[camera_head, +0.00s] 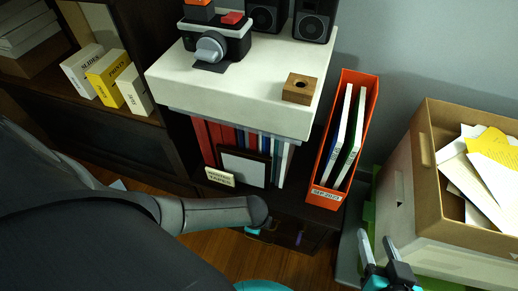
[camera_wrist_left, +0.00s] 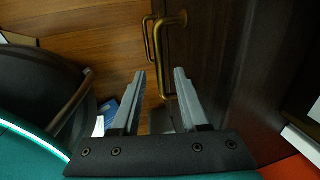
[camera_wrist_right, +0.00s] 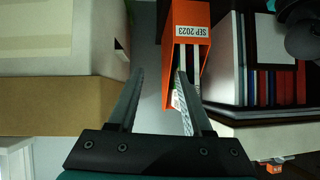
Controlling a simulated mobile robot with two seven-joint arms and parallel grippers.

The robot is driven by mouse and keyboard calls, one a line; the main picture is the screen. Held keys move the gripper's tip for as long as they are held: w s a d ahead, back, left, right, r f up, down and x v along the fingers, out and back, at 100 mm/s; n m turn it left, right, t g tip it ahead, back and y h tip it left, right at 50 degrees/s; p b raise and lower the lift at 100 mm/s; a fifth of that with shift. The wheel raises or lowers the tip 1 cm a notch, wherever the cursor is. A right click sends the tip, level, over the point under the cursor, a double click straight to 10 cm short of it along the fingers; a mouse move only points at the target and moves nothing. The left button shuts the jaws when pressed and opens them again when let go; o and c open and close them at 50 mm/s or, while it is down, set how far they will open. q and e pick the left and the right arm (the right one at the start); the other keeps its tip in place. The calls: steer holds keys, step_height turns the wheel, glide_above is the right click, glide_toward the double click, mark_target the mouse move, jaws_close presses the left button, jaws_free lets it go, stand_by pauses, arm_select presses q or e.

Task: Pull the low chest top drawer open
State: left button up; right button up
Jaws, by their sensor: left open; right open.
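The low chest (camera_head: 318,216) is dark brown and stands under the books and the orange file in the head view. Its dark front (camera_wrist_left: 205,45) fills the middle right of the left wrist view, with a brass bar handle (camera_wrist_left: 159,62) and a second brass handle just behind it. My left gripper (camera_wrist_left: 160,76) is open, and the near handle's end shows between its fingertips; I cannot tell whether they touch. In the head view my left arm mostly hides this gripper. My right gripper (camera_head: 376,240) is open and empty, right of the chest.
A cardboard box of papers (camera_head: 428,170) stands at right, near my right gripper. Wooden floor (camera_wrist_left: 90,50) shows before the chest.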

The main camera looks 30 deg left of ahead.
arm_select(q)
steer(key=shift+w+f+b, duration=0.15)
steer(key=shift+f+b, duration=0.25)
steer(key=shift+f, duration=0.2)
arm_select(e)
steer(key=shift+w+a+r+t+y, duration=0.15)
steer(key=shift+a+t+y, duration=0.1)
steer(key=shift+a+t, duration=0.2)
steer(key=shift+w+a+r+t+y, duration=0.15)
steer(key=shift+a+t+y, duration=0.1)
steer(key=shift+a+t, duration=0.2)
steer(key=shift+s, duration=0.1)
arm_select(q)
jaws_close()
stand_by(0.4)
